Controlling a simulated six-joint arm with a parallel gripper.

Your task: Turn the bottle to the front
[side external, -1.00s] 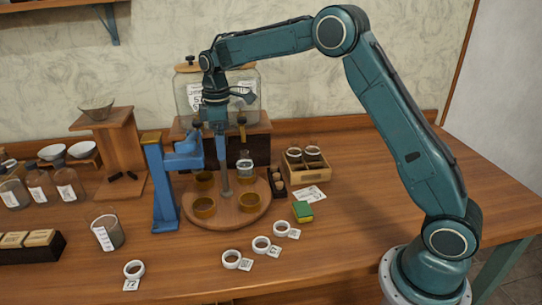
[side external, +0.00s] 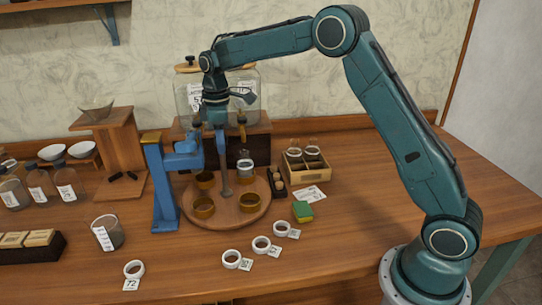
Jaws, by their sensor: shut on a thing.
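A round wooden turntable (side external: 228,221) with several brass-coloured ring holders stands on the table. A small clear bottle with a pale label (side external: 245,166) stands upright in the back right holder, on the far side of the turntable. The other holders look empty. A grey post (side external: 226,180) rises from the turntable's middle. My gripper (side external: 221,139) points straight down above the middle and is shut at the top of this post. The fingertips are small in the picture, and the exact contact is hard to see.
A blue stand (side external: 163,190) with an arm reaching toward the turntable is close on the left. A large glass jar (side external: 190,98) is behind my gripper. A wooden crate (side external: 308,173) and a green sponge (side external: 302,211) lie to the right. White rings (side external: 231,259) lie in front.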

